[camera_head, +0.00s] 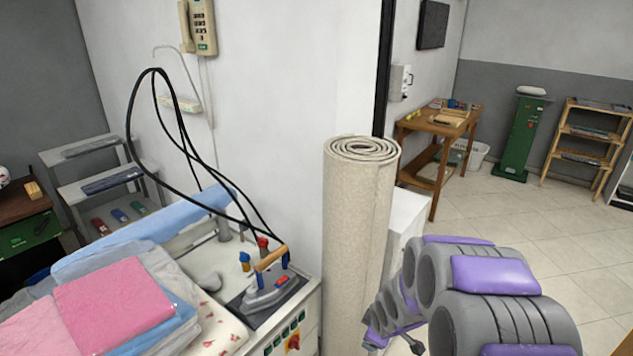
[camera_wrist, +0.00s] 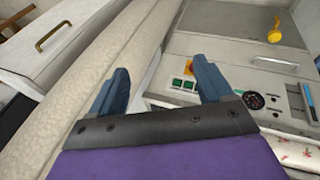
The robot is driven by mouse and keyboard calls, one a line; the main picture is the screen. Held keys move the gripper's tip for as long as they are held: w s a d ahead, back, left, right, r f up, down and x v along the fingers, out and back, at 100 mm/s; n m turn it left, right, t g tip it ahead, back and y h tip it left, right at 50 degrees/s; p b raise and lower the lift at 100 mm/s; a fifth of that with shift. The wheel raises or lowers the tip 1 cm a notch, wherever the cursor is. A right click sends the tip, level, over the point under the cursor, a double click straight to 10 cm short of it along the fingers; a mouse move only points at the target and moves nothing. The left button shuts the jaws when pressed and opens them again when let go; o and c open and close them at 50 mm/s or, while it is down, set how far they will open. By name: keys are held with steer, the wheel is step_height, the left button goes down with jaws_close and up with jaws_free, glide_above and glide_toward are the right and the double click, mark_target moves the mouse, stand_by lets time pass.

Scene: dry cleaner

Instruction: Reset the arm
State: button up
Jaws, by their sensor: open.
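My arm, grey with purple covers, reaches in from the lower right in the head view, beside the rolled carpet (camera_head: 357,230). My gripper (camera_wrist: 158,88) shows in the wrist view with its two dark blue fingers spread apart and nothing between them. The left finger lies in front of the beige rolled carpet (camera_wrist: 90,85). The right finger is in front of the ironing station's control panel (camera_wrist: 185,85). I cannot tell whether the fingers touch either one. In the head view the fingers are not clearly seen.
An iron (camera_head: 272,285) stands on the ironing station, with black cables looping above it. Folded pink towels (camera_head: 115,300) lie to its left. A white cabinet (camera_head: 405,215) is behind the carpet. The tiled floor (camera_head: 530,235) at right is open, before a wooden table (camera_head: 437,125).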

steer(key=s+r+m+g, duration=0.2)
steer(key=s+r+m, duration=0.2)
steer(key=s, duration=0.8)
steer(key=s+r+m+g, duration=0.2)
steer(key=s+r+m, duration=0.2)
steer(key=s+r, duration=0.4)
steer(key=s+a+r+m+g, duration=0.1)
steer(key=s+r+m+g, duration=0.2)
steer(key=s, duration=1.3)
step_height(320, 180, up, 3)
steer(key=shift+s+f+m, duration=0.1)
steer(key=shift+s+m, duration=0.3)
steer(key=shift+m, duration=0.1)
